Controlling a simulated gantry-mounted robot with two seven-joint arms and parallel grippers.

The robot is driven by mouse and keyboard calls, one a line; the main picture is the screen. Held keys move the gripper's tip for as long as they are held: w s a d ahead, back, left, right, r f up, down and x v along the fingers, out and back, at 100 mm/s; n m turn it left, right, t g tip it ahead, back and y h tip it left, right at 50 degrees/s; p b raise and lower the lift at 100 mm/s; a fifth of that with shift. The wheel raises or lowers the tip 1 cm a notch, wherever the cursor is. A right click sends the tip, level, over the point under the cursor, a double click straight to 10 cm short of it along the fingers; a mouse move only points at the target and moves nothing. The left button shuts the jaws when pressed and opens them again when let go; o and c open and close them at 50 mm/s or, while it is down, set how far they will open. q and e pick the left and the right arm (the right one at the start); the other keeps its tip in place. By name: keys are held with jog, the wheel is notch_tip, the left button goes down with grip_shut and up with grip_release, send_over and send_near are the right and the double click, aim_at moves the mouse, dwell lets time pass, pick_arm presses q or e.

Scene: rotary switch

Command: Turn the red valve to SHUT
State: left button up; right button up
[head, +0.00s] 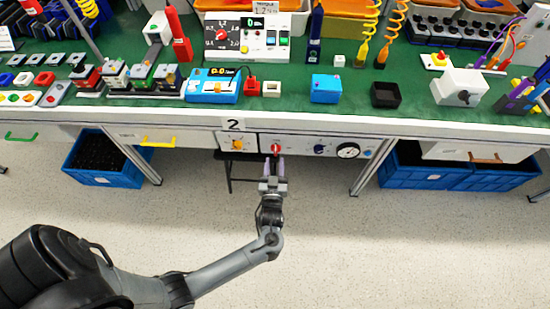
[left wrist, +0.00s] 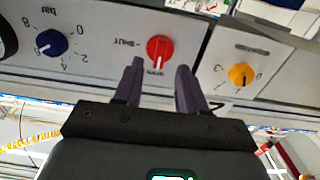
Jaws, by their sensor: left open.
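The red valve (head: 276,149) is a round red knob on the white panel under the bench's front edge. In the left wrist view the red valve (left wrist: 160,49) shows a pale pointer line, with the word SHUT printed beside it and another small label at the pointer's end, too small to read. My left gripper (head: 273,170) faces the panel just in front of the valve. In the left wrist view the fingers of my left gripper (left wrist: 160,72) are open, one to each side of the knob's lower part, with nothing held. Contact cannot be told. My right gripper is not in view.
On the same panel are a blue knob (left wrist: 52,43) with a number scale and a round gauge (head: 347,151). A yellow knob (left wrist: 241,74) sits on the neighbouring panel. The green bench top (head: 285,100) above holds many devices. Blue crates (head: 105,158) stand below; the floor in front is clear.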

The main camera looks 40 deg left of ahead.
aim_at(275, 153)
pick_arm(q)
jog(key=shift+b+x, duration=0.4)
jog(key=shift+x, duration=1.45)
jog(key=shift+d, duration=0.1)
grip_shut()
